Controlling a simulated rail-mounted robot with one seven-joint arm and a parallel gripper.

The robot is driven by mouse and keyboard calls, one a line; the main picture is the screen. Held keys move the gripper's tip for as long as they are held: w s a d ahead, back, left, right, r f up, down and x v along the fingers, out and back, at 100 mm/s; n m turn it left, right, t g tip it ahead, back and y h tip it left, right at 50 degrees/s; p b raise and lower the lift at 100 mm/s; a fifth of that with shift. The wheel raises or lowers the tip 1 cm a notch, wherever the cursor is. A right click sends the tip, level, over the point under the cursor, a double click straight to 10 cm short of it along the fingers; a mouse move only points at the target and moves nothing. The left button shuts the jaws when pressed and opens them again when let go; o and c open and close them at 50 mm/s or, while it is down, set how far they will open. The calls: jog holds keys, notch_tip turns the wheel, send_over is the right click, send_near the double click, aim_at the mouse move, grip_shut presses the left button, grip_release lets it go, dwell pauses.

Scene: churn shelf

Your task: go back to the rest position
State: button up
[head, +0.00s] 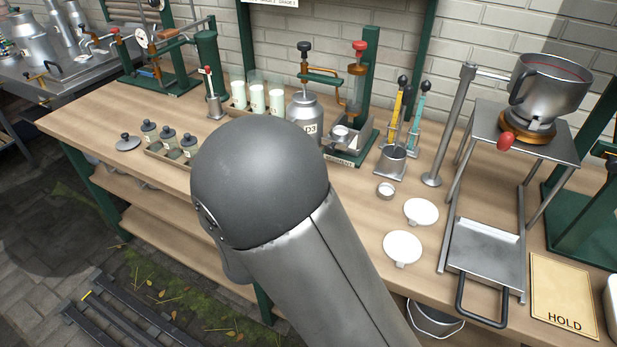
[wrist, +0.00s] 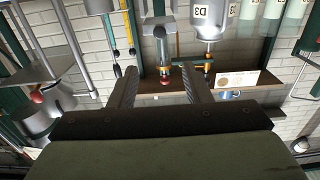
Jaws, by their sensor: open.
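My gripper (wrist: 157,72) shows in the wrist view, with its two dark fingers spread apart and nothing between them. The wrist view looks at the bench upside down, and the background things appear beyond the fingers, apart from them. In the head view my own large grey arm fills the middle and hides the gripper and part of the bench's front edge.
A wooden bench (head: 85,115) carries a metal churn (head: 305,108), milk glasses (head: 257,99), lidded pots (head: 168,138), a green stand (head: 368,90) and white discs (head: 402,247). At right, a steel pot (head: 550,80) stands above a tray (head: 485,252) beside a HOLD plate (head: 563,290).

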jog(key=shift+v, duration=0.75)
jog(key=s+d+r+n+g+y+p, duration=0.1)
jog(key=s+d+n+g+y, duration=0.1)
jog(key=s, duration=0.5)
jog(key=s+d+r+n+g+y+p, duration=0.1)
jog(key=s+d+n+g+y, duration=0.1)
jog(key=s+d+g+y, duration=0.2)
jog(key=s+d+r+n+g+y+p, duration=0.1)
jog(key=s+d+r+n+g+y, duration=0.1)
jog(key=s+d+g, duration=0.5)
jog(key=s+g+y, duration=0.1)
jog(key=s+g, duration=0.1)
jog(key=s, duration=0.2)
jog(key=shift+s+n+p, duration=0.2)
jog(key=shift+n+p, duration=0.1)
jog(key=shift+p, duration=0.1)
